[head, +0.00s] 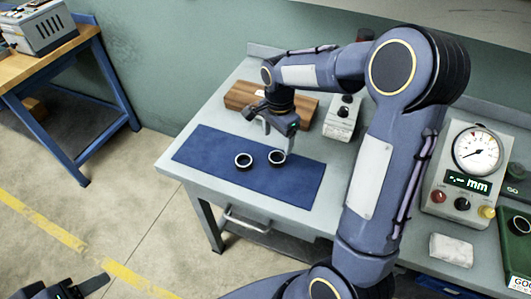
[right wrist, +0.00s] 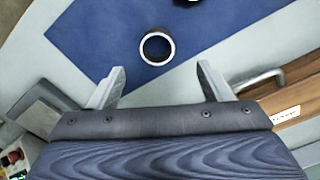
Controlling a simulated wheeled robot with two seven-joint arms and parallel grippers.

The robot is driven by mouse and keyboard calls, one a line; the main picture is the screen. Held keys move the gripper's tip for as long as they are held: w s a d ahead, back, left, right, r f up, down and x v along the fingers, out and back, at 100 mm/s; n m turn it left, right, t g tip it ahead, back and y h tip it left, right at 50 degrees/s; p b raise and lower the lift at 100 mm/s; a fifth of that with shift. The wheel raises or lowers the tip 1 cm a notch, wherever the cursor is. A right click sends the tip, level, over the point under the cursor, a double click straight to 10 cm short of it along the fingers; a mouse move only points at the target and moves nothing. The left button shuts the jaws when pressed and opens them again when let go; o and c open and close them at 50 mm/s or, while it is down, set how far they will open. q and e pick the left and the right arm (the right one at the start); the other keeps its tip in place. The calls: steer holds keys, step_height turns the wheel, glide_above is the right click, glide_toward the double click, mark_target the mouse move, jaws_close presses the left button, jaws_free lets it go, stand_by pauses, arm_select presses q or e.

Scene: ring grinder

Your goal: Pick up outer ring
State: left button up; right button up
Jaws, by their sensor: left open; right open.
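Two dark rings with pale rims lie flat on the blue mat (head: 208,145), a left ring (head: 243,160) and a right ring (head: 276,157). I cannot tell which is the outer ring. My right gripper (head: 278,127) is open and empty above the mat, just behind the right ring and apart from it. In the right wrist view one ring (right wrist: 157,47) lies beyond the gap between the open fingers (right wrist: 160,85), and the other is cut off at the top edge. My left gripper (head: 80,287) is open and empty at the bottom left, away from the table.
A wooden block (head: 240,95) and a small grey box (head: 342,118) stand behind the mat. The front of the mat is clear.

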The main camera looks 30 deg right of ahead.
mark_target(277, 161)
steer(key=f+p, duration=0.1)
steer(key=f, duration=0.6)
steer(key=shift+s+f, duration=0.15)
steer(key=shift+s, duration=0.05)
steer(key=shift+c, duration=0.3)
steer(key=c, duration=1.1)
